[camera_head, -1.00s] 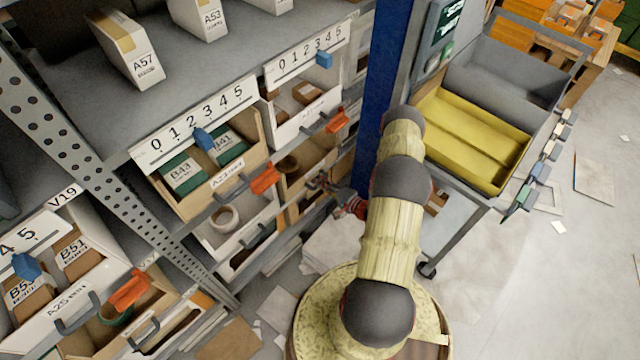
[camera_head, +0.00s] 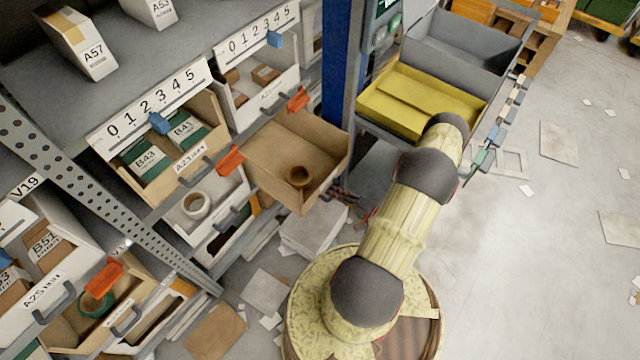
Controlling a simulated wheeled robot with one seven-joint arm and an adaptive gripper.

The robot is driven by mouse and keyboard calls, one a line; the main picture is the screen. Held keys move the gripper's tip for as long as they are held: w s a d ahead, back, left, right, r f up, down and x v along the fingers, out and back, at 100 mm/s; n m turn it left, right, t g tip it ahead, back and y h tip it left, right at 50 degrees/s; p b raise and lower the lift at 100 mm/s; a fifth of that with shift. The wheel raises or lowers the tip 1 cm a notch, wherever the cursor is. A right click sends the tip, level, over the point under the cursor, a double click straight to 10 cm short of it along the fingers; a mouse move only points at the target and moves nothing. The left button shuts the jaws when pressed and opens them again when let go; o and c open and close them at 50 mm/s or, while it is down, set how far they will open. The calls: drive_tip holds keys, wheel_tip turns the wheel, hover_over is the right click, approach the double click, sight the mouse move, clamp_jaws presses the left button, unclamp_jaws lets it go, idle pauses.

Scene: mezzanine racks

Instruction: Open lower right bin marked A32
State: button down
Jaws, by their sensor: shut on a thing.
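The lower right bin (camera_head: 272,178) is a brown drawer-like box, slid well out of the rack below the upper right white bin. A brown roll (camera_head: 299,175) sits inside it near the front. Its label does not show from here, so I cannot read A32. My gripper (camera_head: 343,194) is at the bin's front, low on the outer side. It is shut on the bin's handle, which is mostly hidden behind the bin's front and my gripper.
The A23 bin (camera_head: 205,150) and a white bin with a tape roll (camera_head: 196,205) are at left. A blue post (camera_head: 340,70) and a cart with a yellow tray (camera_head: 415,105) stand close on the right. Boxes (camera_head: 313,228) and papers lie on the floor below.

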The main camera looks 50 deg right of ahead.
drive_tip(key=f+v, duration=0.1)
drive_tip(key=v, duration=0.5)
drive_tip(key=shift+s+f, duration=0.15)
drive_tip(key=shift+s, duration=0.15)
drive_tip(key=c, duration=2)
unclamp_jaws()
drive_tip(key=shift+o, duration=0.5)
drive_tip(key=shift+s+d, duration=0.1)
drive_tip(key=v, duration=1.1)
drive_tip(key=shift+s, duration=0.4)
